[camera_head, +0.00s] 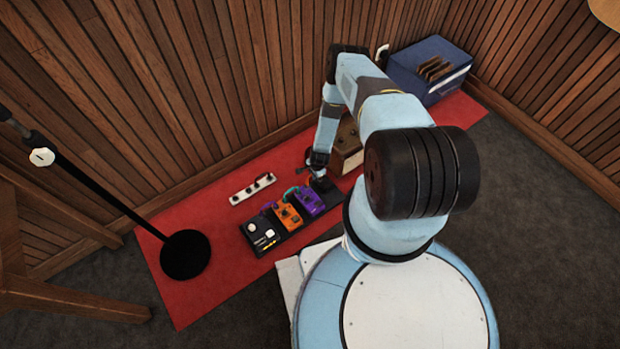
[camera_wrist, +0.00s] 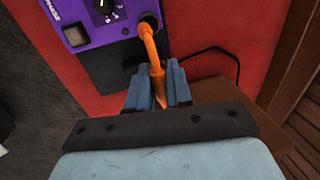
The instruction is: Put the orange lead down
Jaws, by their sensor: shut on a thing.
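The orange lead (camera_wrist: 157,75) shows in the wrist view as a thick orange cable with a tapered plug end. My gripper (camera_wrist: 158,82) is shut on that end, between its two blue-grey fingers. From my fingers the lead runs up and bends toward the right edge of the purple pedal (camera_wrist: 100,22). In the head view my gripper (camera_head: 320,180) is low, at the right end of the black pedalboard, beside the purple pedal (camera_head: 309,201). The lead is too small to make out there.
The pedalboard (camera_head: 268,246) also carries an orange pedal (camera_head: 287,216), on a red mat (camera_head: 190,290). A white power strip (camera_head: 252,190) lies behind it. A wooden box (camera_head: 347,150) stands close to my gripper. A microphone stand base (camera_head: 185,255) is at left, a blue crate (camera_head: 425,68) at back right.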

